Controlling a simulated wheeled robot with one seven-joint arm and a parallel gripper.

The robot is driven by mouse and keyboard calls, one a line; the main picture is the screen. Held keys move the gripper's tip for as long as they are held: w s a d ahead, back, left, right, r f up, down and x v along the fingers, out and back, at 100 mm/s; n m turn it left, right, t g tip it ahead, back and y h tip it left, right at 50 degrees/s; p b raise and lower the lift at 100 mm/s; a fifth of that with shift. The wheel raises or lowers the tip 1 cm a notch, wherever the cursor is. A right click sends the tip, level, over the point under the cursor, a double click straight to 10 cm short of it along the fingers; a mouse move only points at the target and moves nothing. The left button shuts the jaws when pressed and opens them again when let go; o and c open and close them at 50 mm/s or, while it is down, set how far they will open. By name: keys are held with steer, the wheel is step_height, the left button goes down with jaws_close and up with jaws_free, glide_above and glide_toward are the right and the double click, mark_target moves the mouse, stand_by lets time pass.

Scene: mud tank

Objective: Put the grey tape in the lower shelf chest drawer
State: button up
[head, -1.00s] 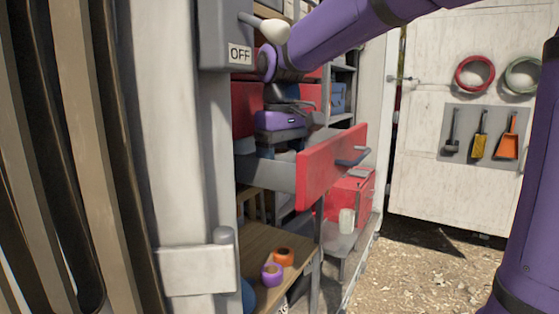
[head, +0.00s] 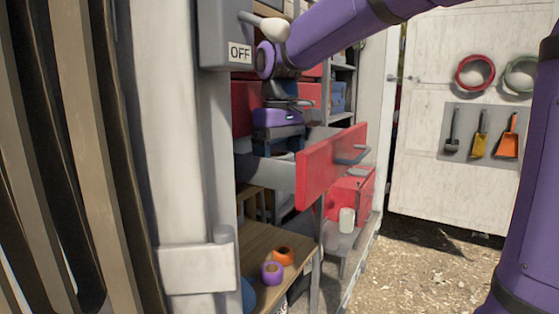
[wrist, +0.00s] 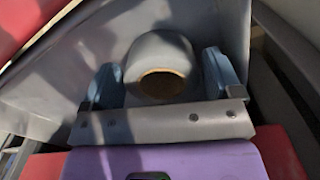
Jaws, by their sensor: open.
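The grey tape (wrist: 163,48) is a grey roll with a tan inner core. In the wrist view it lies on the grey floor of the open drawer, between my two spread blue fingers. My gripper (wrist: 163,85) is open, with a finger on either side of the tape and no clear grip on it. In the head view my gripper (head: 283,145) points down into the pulled-out red drawer (head: 331,165). The tape is largely hidden or too small to make out clearly there.
A purple tape roll (head: 271,273) and an orange one (head: 284,255) stand on a wooden surface (head: 265,240) below. A white cup-like object (head: 346,220) stands by a lower red box (head: 350,190). A grey OFF switch box (head: 225,35) is close left of my arm.

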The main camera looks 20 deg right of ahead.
mark_target(280, 155)
step_height(280, 155, up, 11)
stand_by(0.4)
